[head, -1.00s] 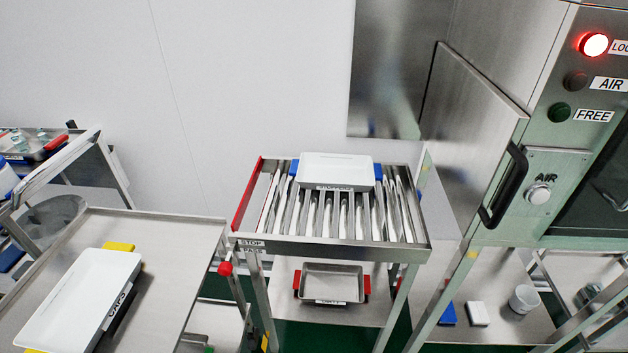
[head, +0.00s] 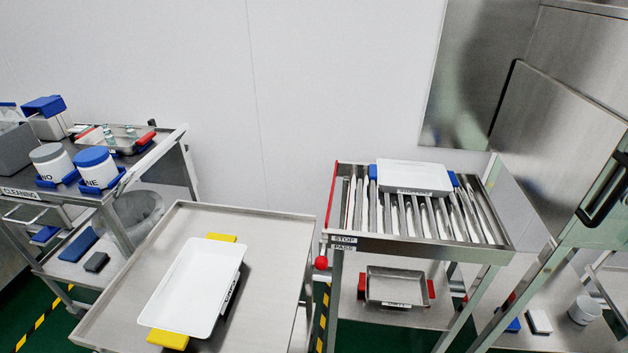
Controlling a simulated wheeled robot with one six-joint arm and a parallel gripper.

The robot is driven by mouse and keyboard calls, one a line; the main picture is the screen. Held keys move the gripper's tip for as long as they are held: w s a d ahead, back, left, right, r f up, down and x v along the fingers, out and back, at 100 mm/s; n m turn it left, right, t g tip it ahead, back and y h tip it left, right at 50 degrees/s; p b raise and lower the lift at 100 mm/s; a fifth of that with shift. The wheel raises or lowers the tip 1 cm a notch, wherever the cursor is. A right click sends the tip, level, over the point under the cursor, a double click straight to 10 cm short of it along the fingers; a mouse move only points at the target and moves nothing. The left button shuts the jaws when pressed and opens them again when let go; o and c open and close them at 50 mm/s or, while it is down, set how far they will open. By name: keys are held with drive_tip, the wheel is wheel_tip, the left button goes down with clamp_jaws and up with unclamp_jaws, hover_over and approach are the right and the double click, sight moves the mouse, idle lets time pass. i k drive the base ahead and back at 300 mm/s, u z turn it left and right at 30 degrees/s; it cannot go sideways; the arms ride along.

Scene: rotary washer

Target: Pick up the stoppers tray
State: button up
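A white, shallow tray (head: 414,176) with blue handles sits on the roller rack (head: 420,244) right of centre. The dark label on its front is too small to read for sure now; a second ago it looked like "STOPPERS". A second white tray (head: 195,285) with yellow handles lies on the steel cart (head: 270,225) in the foreground; its label faces right and read "CAPS" a second ago. My gripper is not in view.
A small steel tray (head: 397,287) with red handles is on the shelf below the rollers. The washer's open door (head: 560,150) stands right of the rack. The foreground cart is bare around its tray.

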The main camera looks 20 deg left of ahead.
sight(398, 177)
drive_tip(key=u, duration=0.5)
drive_tip(key=i, duration=1)
